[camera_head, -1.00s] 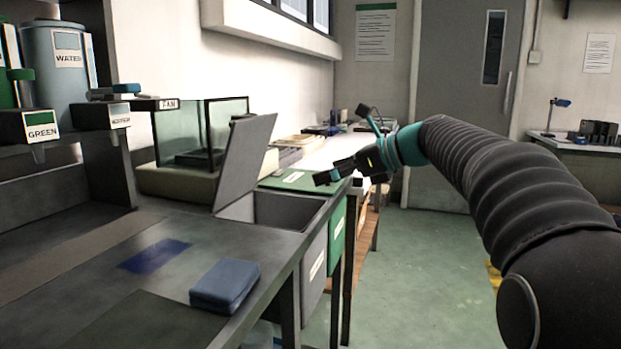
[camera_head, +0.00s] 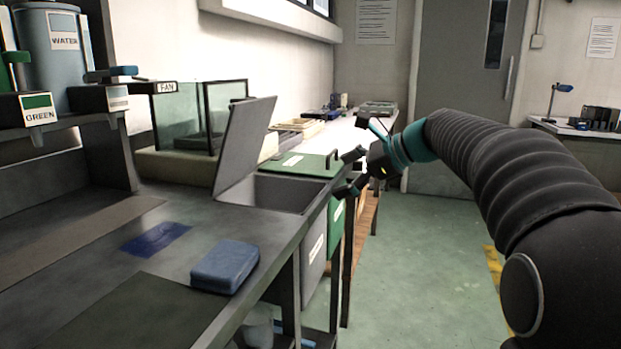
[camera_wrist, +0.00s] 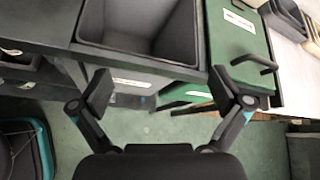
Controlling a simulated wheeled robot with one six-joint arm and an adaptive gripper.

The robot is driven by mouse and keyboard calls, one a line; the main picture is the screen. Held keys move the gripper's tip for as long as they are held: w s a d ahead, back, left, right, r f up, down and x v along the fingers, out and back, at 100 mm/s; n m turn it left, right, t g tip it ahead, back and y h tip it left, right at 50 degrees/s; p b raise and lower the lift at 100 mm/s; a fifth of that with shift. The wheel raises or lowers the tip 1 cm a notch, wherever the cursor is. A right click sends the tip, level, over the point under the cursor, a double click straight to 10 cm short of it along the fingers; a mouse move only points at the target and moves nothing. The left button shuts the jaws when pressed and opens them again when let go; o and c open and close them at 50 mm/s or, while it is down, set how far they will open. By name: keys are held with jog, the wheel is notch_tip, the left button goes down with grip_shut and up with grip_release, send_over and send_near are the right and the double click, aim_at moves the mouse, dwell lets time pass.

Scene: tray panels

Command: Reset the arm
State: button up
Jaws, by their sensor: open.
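My gripper (camera_head: 348,172) is open and empty in the head view, beside the front edge of the bench, near the bins. In the wrist view my gripper (camera_wrist: 165,92) shows its two fingers spread wide, with nothing between them. Below and beyond them are an open grey bin (camera_wrist: 185,66) and a green lidded bin (camera_wrist: 225,35) with a black handle. In the head view the grey bin (camera_head: 313,247) has its lid (camera_head: 243,148) raised, and the green bin (camera_head: 337,228) stands just beyond it with its lid shut.
A blue block (camera_head: 225,266) lies on the grey bench (camera_head: 75,262) near its front edge, beside a dark blue patch (camera_head: 155,238). Glass-sided box marked FAN (camera_head: 180,120) and dispensers marked WATER (camera_head: 62,60) and GREEN (camera_head: 38,110) stand behind. The floor (camera_head: 425,265) right of the bench is clear.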

jog(key=s+d+f+n+g+h, duration=0.1)
jog(key=s+d+f+n+h, duration=0.15)
jog(key=s+f+n, duration=0.35)
jog(key=s+d+f+n+g+h, duration=0.1)
jog(key=s+d+f+n+h, duration=0.2)
jog(key=f, duration=0.4)
jog(key=s+d+f+n+h, duration=0.1)
jog(key=s+f+n, duration=0.3)
jog(key=s, duration=0.8)
jog(key=s+d+f+n+t+h, duration=0.1)
jog(key=s+f+n+h, duration=0.3)
jog(key=s, duration=0.9)
jog(key=shift+d+n+t, duration=0.25)
jog(key=shift+n+t, duration=0.05)
jog(key=shift+n, duration=0.4)
